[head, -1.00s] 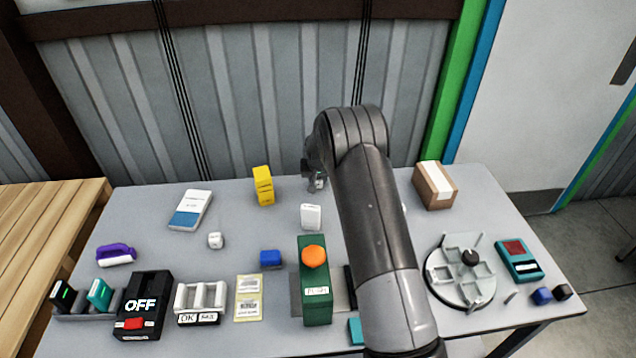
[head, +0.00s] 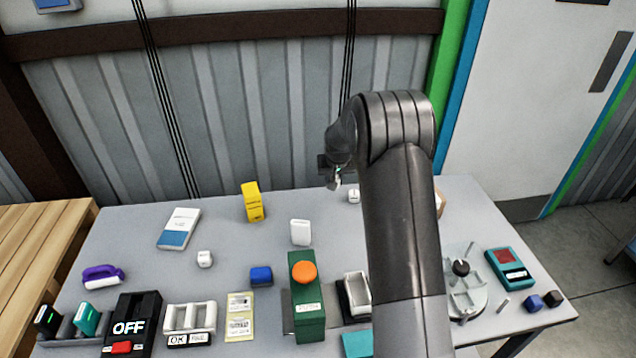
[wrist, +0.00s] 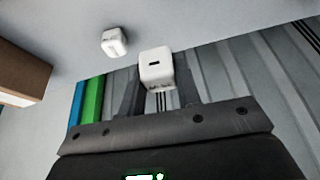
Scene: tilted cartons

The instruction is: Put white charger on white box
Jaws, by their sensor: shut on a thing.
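A white charger (wrist: 157,68) with a dark slot in its face is between the fingers of my gripper (wrist: 160,95) in the wrist view. My gripper (head: 335,183) is shut on it, raised above the far part of the table, and the charger is hard to make out in the head view. A white box with a blue end (head: 180,228) lies flat at the far left of the table. An upright white rounded case (head: 300,232) stands nearer the middle; I cannot tell whether it counts as a box.
A second white block (head: 354,195) is on the table beyond the arm, also in the wrist view (wrist: 114,41). A brown carton (wrist: 22,75) is mostly hidden by my arm in the head view.

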